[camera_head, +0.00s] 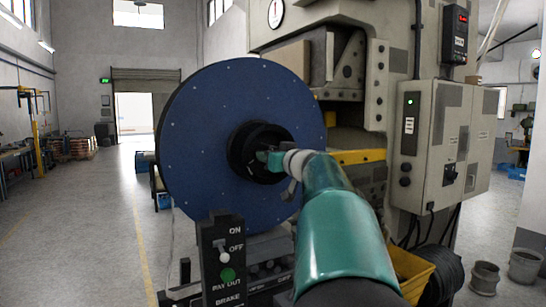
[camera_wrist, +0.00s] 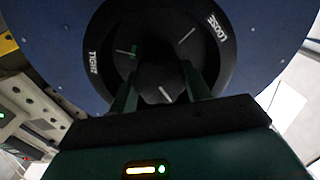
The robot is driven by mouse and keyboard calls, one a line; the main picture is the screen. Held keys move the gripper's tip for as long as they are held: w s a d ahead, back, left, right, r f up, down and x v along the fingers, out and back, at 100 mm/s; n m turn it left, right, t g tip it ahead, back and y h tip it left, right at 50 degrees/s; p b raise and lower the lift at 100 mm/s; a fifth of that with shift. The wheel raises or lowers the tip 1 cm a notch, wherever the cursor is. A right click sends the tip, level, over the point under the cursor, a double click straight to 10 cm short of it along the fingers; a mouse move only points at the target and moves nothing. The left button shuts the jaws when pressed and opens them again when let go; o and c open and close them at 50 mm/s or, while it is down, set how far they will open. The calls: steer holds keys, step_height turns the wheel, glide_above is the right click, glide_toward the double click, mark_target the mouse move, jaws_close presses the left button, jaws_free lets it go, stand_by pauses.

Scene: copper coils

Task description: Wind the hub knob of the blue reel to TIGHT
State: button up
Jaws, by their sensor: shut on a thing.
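The blue reel (camera_head: 190,120) stands upright at the middle left of the head view, and its blue disc (camera_wrist: 60,40) fills the back of the wrist view. At its centre is a black hub (camera_head: 237,150) with a ring (camera_wrist: 228,60). The ring bears the word TIGHT at left and LOOSE at upper right. Pale marks and a short green mark show on the dark hub face. My gripper (camera_head: 268,158) reaches the hub from the right. In the wrist view my gripper (camera_wrist: 159,78) is shut on the dark hub knob (camera_wrist: 160,68), whose outline is hard to make out.
A control post (camera_head: 222,260) with ON, OFF, PAY OUT and BRAKE labels stands in front of the reel. A large grey machine (camera_head: 340,70) and a control cabinet (camera_head: 432,140) stand at right. A yellow crate (camera_head: 415,275) is low beside my arm. Open floor lies left.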

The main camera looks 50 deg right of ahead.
steer(key=m, duration=1)
steer(key=shift+m, duration=0.4)
steer(key=m, duration=1.1)
steer(key=shift+f, duration=0.1)
steer(key=m, duration=0.5)
steer(key=shift+m, duration=0.4)
steer(key=o, duration=1)
